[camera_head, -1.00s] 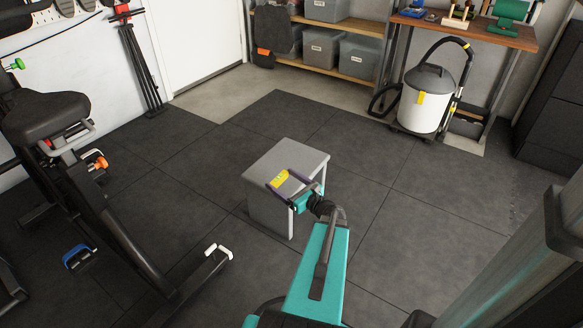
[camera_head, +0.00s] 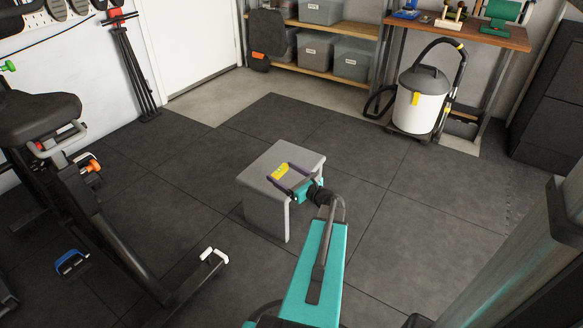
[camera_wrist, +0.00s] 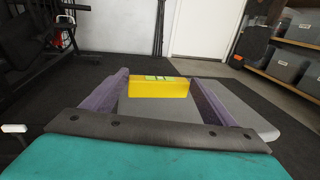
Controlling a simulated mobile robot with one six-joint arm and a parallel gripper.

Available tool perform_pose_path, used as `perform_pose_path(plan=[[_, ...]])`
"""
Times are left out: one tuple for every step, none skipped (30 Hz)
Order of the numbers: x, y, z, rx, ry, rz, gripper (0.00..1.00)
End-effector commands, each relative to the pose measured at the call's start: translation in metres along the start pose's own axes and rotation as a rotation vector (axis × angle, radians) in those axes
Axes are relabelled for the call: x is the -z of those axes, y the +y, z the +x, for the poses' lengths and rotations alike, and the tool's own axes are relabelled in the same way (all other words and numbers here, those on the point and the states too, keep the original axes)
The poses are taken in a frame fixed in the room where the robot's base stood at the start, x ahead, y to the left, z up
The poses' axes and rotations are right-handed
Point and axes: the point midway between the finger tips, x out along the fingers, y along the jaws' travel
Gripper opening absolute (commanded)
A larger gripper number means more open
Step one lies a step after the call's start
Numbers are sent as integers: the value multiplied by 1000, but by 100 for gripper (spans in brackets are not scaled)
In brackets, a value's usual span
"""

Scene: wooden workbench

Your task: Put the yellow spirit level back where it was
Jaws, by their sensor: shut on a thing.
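The yellow spirit level (camera_head: 280,172) is a short yellow block with a pale green vial strip, seen over the top of a grey stool (camera_head: 262,210). My gripper (camera_head: 279,173), with two purple fingers, is shut on it. In the wrist view the level (camera_wrist: 158,89) lies crosswise between the fingertips (camera_wrist: 158,80), its long face toward me. The grey stool top (camera_wrist: 240,103) shows below and to the right of it. I cannot tell whether the level touches the stool top or hangs just above it.
An exercise bike (camera_head: 45,115) stands at the left. A white and black vacuum (camera_head: 418,105) stands at the back right by a wooden workbench (camera_head: 480,36). A shelf with grey bins (camera_head: 318,53) is at the back.

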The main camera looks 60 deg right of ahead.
Motion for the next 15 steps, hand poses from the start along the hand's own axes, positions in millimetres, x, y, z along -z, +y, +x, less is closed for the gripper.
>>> perform_pose_path(plan=[[3,-8,5,0,-1,-2,53],[3,-11,7,0,-1,-2,53],[3,-15,10,0,-1,-1,53],[4,-19,12,0,-1,-1,53],[4,-22,14,-1,-1,-1,53],[4,-26,16,-1,0,-1,53],[5,-29,18,-1,0,-2,53],[5,-32,20,-1,-1,-2,53],[5,-36,23,-1,-1,-2,53],[5,-40,25,-1,-1,-2,53],[5,-43,27,-1,-1,-1,53],[6,-47,30,-1,-1,-1,53],[6,-50,32,-1,-1,-1,53],[7,-53,33,-1,-1,-1,53],[7,-57,36,-1,-1,-1,53]])
